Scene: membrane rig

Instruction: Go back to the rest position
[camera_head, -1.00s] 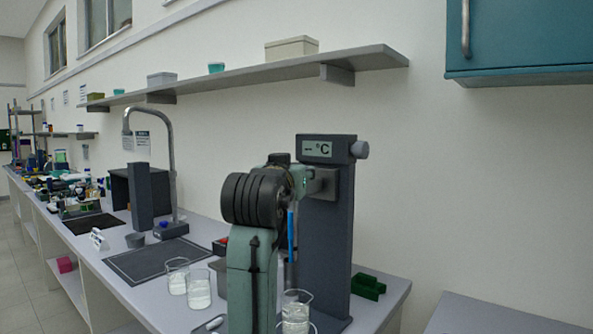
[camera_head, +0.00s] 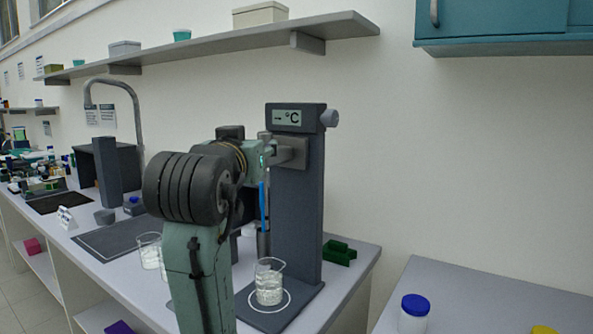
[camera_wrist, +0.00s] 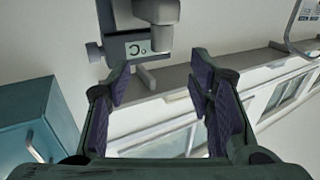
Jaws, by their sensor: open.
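My gripper (camera_wrist: 160,88) is open and empty in the wrist view, with its two dark purple-padded fingers wide apart. Beyond the fingers, the dark grey stand with a °C display (camera_wrist: 140,47) shows upside down. In the head view my arm stands in front of the bench, left of that stand (camera_head: 297,200), and hides part of it; I cannot make out the gripper's fingers there. A blue rod (camera_head: 262,205) hangs upright beside the stand's column. A glass beaker of clear liquid (camera_head: 269,285) stands on the stand's base inside a white ring.
A wall shelf (camera_head: 215,48) and a teal cabinet (camera_head: 500,48) are above. A second beaker (camera_head: 150,252) is partly hidden by my arm. A green tray (camera_head: 339,253) sits right of the stand. A blue-capped bottle (camera_head: 414,312) is on the right bench. The floor shows at lower left.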

